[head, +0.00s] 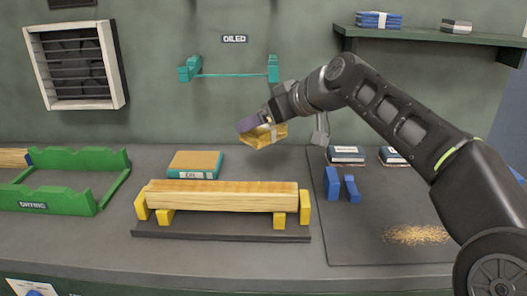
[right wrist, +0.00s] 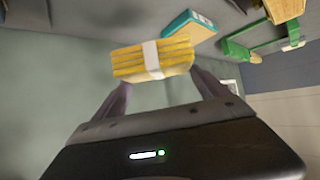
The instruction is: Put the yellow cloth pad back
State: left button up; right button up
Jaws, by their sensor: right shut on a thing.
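The yellow cloth pad (head: 272,137), a folded stack with a white band around it, is held in the air above the back of the bench. It also shows in the right wrist view (right wrist: 125,63). My right gripper (head: 256,124) is shut on it, and in the right wrist view its purple-grey fingers (right wrist: 160,88) are on either side of the pad. Below and to the left of the pad in the head view, a teal box with an orange-brown top (head: 195,172), marked "OIL", lies on the bench. My left gripper is not in view.
A wooden beam (head: 225,194) rests on yellow supports in front. A green "DRYING" rack (head: 55,200) stands left. Blue blocks (head: 333,184) and sawdust (head: 417,235) lie on a dark mat right. A teal "OILED" rack (head: 232,75) and a shelf (head: 430,36) are on the wall.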

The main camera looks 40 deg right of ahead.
jog(key=w+d, duration=0.2)
jog(key=w, duration=0.1)
jog(key=shift+d, duration=0.15)
jog(key=f, duration=0.2)
jog(key=f+b, duration=0.1)
jog(key=f, duration=0.2)
jog(key=f+b, duration=0.1)
jog(key=f, duration=0.1)
jog(key=shift+w+d+f, duration=0.15)
jog(key=shift+w+d, duration=0.1)
jog(key=shift+w, duration=0.1)
jog(key=shift+f, duration=0.35)
notch_tip(320, 180, down, 3)
jog(key=shift+f+b, duration=0.1)
jog(key=shift+b, duration=0.45)
jog(key=shift+w+d+f, duration=0.15)
